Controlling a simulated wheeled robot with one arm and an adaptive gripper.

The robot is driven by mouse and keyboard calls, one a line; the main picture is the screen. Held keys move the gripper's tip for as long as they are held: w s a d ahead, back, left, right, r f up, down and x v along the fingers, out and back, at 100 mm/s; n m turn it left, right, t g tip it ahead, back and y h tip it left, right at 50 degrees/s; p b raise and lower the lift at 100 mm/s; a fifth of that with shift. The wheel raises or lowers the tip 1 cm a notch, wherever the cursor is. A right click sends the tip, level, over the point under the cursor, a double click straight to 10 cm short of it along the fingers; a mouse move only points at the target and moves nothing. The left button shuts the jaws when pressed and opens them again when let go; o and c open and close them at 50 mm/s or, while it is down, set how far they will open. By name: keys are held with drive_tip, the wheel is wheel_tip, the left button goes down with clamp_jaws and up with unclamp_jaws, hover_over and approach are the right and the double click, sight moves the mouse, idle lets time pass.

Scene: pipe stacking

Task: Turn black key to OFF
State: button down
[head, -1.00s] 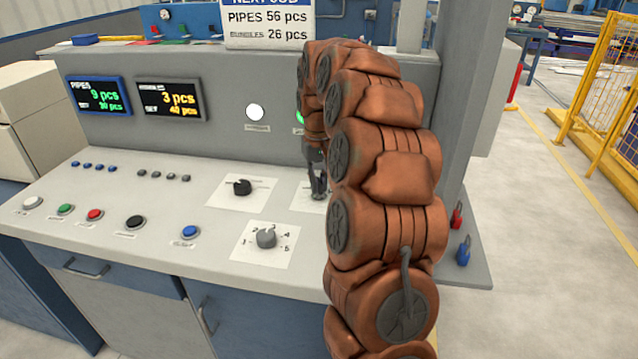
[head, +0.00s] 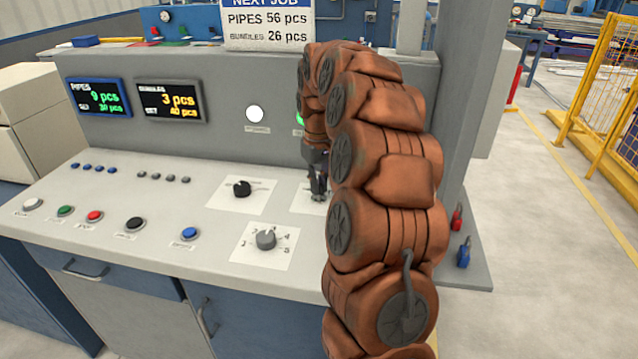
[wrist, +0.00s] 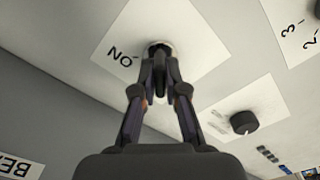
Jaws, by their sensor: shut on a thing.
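The black key (wrist: 160,72) sits at a round lock on a white plate (wrist: 205,45) in the wrist view. The word ON is printed beside the lock. My gripper (wrist: 161,62) is shut on the key, with a finger on each side of it. In the head view my gripper (head: 318,190) points down at the console's right part, over the partly hidden plate (head: 301,204). The key is hidden there, and I cannot see an OFF mark in either view.
A black rotary knob (head: 241,188) and a grey numbered selector (head: 266,239) sit left of my gripper. Push buttons, including a blue one (head: 190,233), line the console's front. The upright panel with displays (head: 170,101) stands behind.

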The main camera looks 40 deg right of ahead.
drive_tip(key=c, duration=1.2)
unclamp_jaws()
wheel_tip(320, 180, up, 12)
